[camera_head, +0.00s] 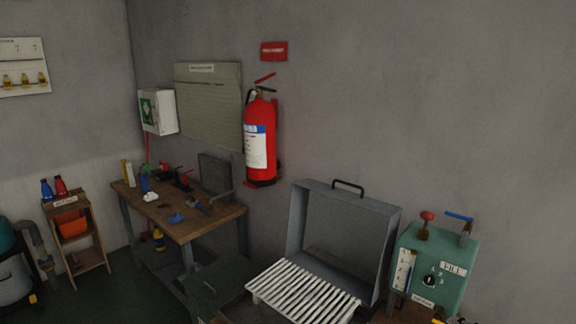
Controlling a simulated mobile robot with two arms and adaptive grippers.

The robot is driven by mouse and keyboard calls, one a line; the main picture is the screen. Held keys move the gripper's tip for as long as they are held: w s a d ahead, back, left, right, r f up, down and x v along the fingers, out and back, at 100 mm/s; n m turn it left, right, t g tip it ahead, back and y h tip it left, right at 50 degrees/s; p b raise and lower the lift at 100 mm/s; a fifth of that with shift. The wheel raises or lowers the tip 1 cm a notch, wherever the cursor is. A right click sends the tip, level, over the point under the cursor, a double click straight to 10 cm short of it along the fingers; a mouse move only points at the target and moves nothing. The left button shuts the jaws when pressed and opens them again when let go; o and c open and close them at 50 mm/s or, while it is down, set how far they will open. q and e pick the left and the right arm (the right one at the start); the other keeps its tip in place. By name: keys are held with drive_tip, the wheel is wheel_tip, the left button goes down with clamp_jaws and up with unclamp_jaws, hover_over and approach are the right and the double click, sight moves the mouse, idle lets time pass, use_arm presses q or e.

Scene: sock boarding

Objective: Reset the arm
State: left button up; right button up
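Neither of my grippers shows in the head view, and no part of my arms can be made out. A grey metal box (391,222) with a raised lid and a dark handle stands open at the lower middle. A row of white slats (304,292) lies in front of it. A green machine (455,262) with a dial, a gauge, a red knob and a blue lever stands to its right. Its lower part is cut off by the frame edge.
A wooden workbench (222,221) with small tools stands at the back left. A small shelf (92,246) with bottles and an orange bin is farther left. A red fire extinguisher (259,150) hangs on the wall. Dark floor shows between shelf and bench.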

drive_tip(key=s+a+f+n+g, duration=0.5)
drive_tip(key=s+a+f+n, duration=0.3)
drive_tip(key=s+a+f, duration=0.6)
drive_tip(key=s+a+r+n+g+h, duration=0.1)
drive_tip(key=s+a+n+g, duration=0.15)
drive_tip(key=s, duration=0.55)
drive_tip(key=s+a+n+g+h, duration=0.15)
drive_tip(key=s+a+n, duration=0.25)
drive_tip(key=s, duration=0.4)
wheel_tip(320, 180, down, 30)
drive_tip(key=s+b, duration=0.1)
drive_tip(key=b, duration=0.3)
use_arm(q)
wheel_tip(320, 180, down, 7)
drive_tip(key=b, duration=0.3)
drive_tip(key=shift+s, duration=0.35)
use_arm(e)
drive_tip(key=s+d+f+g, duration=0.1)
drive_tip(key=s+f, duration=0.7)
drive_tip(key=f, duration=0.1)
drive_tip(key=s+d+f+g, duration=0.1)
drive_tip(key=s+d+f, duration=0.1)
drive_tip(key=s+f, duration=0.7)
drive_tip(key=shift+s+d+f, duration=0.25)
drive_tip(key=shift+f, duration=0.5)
